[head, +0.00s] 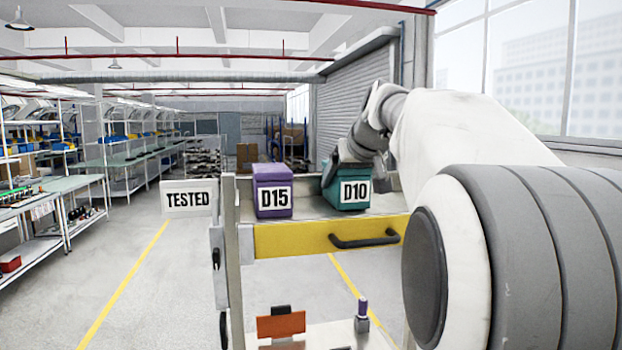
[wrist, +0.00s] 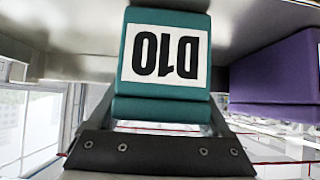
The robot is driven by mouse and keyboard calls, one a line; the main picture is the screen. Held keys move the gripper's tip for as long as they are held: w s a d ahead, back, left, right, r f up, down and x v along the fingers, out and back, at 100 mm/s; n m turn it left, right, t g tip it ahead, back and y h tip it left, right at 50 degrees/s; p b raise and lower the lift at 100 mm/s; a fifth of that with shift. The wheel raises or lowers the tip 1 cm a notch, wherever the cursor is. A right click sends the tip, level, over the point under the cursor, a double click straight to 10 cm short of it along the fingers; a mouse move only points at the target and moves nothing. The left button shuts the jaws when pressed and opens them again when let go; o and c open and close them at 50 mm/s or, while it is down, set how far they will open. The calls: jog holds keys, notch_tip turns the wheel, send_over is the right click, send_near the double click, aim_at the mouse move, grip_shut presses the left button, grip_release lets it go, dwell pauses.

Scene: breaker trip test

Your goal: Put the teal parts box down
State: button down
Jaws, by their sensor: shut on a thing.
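The teal parts box (head: 332,194), labelled D10, is at the right part of the cart's metal top tray (head: 309,208). It looks slightly tilted in the head view. My gripper (head: 343,168) is shut on it, reaching in from above and behind. In the wrist view the teal box (wrist: 165,104) fills the middle, its label upside down, just beyond the dark gripper body (wrist: 160,150). The fingertips are mostly hidden. I cannot tell whether the underside of the box touches the tray.
A purple box (head: 271,178) labelled D15 stands left on the same tray, with a gap between; it also shows in the wrist view (wrist: 280,75). A TESTED sign (head: 188,199) hangs at the cart's left. A yellow front panel (head: 290,240) carries a dark handle (head: 365,242).

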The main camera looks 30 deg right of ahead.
jog(key=shift+f, duration=0.1)
grip_release()
jog(key=b+v, duration=0.2)
jog(key=v, duration=1)
